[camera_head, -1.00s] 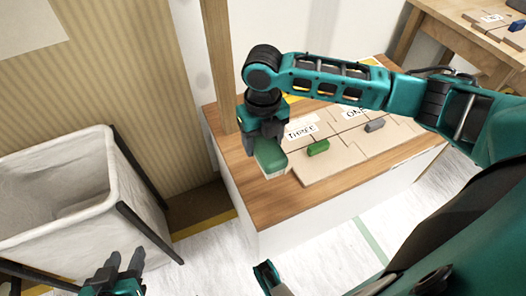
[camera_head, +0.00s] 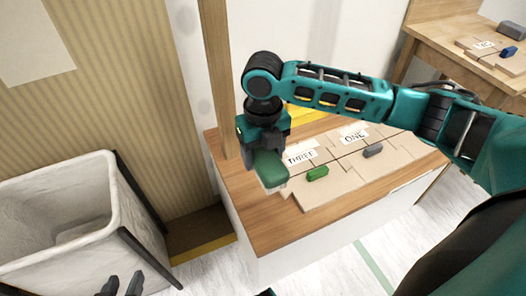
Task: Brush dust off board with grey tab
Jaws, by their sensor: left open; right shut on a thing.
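My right gripper (camera_head: 262,140) is shut on a brush with a green body and pale bristles (camera_head: 270,168). The brush is over the left end of the wooden table, beside the near-left corner of the board labelled THREE. The board with the grey tab (camera_head: 373,151) is labelled ONE (camera_head: 354,137) and lies further right, apart from the brush. The THREE board (camera_head: 325,193) bears a green tab (camera_head: 318,173). My arm hides part of the table behind. Dust is too small to tell. My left gripper (camera_head: 122,287) is open and empty at the bottom left edge, partly cut off.
A white fabric bin (camera_head: 60,205) on a dark frame stands at the left. A wooden post (camera_head: 217,75) rises behind the table's left end. A second table (camera_head: 430,40) at the upper right holds another labelled board with a blue tab (camera_head: 508,52) and a grey block (camera_head: 512,30).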

